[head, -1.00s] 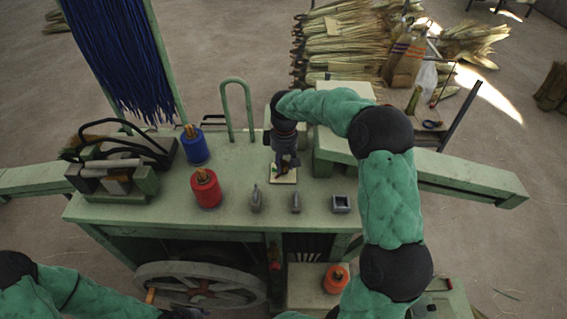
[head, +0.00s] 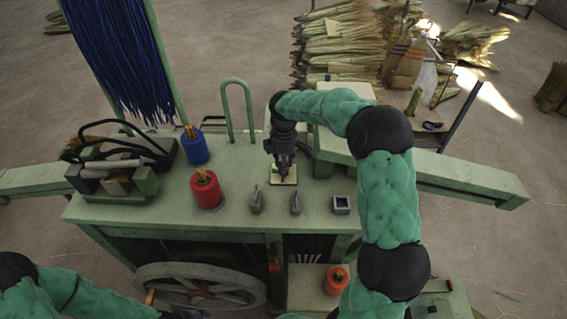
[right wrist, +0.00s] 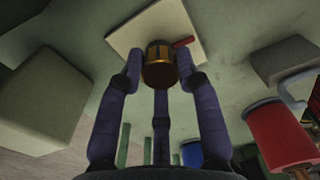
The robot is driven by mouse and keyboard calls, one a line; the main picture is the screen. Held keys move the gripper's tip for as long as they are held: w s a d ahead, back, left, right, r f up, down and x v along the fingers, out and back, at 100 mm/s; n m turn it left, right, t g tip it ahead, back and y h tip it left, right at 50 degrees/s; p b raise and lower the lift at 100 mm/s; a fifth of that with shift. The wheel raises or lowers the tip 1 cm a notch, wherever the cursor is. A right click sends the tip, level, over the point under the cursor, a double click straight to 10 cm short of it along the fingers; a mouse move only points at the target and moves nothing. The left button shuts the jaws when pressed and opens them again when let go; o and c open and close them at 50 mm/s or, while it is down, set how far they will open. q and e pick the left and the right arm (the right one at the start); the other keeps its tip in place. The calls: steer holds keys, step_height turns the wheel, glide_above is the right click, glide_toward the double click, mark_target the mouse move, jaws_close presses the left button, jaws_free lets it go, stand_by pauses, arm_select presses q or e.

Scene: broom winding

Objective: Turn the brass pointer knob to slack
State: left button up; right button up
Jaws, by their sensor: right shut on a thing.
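The brass knob (right wrist: 160,68) shows in the right wrist view, with a red pointer (right wrist: 183,42) sticking out to the right in that picture. It sits on a pale square plate (right wrist: 128,33), which also lies on the green bench top in the head view (head: 290,181). My right gripper (head: 283,170) reaches down over the plate. Its purple-grey fingers (right wrist: 160,78) are shut around the knob. In the head view the fingers hide the knob, and the plate's marks are mostly covered. My left gripper (head: 182,314) is low at the bottom edge, dark and partly cut off.
A red spool (head: 206,191) and a blue spool (head: 195,147) stand left of the plate. Small grey fittings (head: 296,203) stand in front of it. A green hoop (head: 239,110) rises behind. A green block (head: 323,166) is close on the right.

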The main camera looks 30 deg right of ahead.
steer(key=shift+s+f, duration=0.2)
steer(key=o, duration=1.1)
steer(key=shift+o, duration=0.2)
steer(key=shift+d, duration=0.1)
steer(key=shift+w+r, duration=0.1)
steer(key=shift+r, duration=0.1)
steer(key=shift+r, duration=0.3)
step_height(320, 180, up, 11)
steer(key=shift+w, duration=0.15)
